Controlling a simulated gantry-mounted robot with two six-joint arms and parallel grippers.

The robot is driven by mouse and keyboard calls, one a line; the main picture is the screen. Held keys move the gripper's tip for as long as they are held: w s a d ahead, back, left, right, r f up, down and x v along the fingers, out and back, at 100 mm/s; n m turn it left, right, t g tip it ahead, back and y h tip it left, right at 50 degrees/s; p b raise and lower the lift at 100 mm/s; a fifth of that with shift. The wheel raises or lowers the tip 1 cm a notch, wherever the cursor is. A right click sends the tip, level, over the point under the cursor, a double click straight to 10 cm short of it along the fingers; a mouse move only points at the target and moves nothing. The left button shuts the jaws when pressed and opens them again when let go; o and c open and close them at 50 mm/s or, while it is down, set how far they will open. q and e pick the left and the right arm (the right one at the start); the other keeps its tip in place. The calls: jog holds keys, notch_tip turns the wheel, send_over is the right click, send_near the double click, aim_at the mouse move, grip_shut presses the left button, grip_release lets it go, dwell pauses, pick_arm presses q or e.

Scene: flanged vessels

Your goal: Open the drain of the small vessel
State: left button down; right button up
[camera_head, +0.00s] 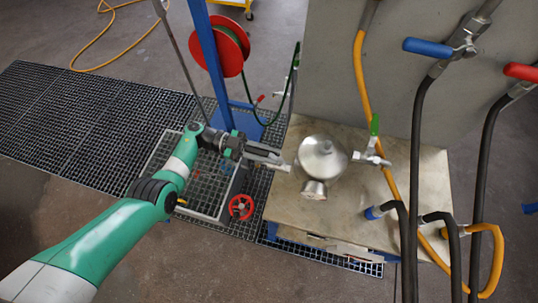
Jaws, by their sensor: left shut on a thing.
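The small vessel (324,150) is a shiny rounded metal body standing on the worn tabletop. A short flanged port (314,189) points toward the front. On its right side is a valve fitting (371,155) with a green handle (375,124) pointing up. My left gripper (283,165) reaches in from the left and lies just left of the vessel, low over the table. It is shut on a small light piece at its fingertips; I cannot tell clearly what that piece is or whether it joins the vessel. My right gripper is not in view.
The table (425,185) stands against a grey panel (400,70). Dark and yellow hoses hang on the right, below a blue-handled valve (428,47) and a red-handled one (521,71). A red handwheel (241,207) sits left of the table, and a red hose reel (220,45) behind.

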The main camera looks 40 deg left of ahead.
pick_arm(q)
jog(key=c, duration=0.7)
grip_release()
jog(key=b+v, duration=0.3)
jog(key=v, duration=0.8)
jog(key=shift+a, duration=0.3)
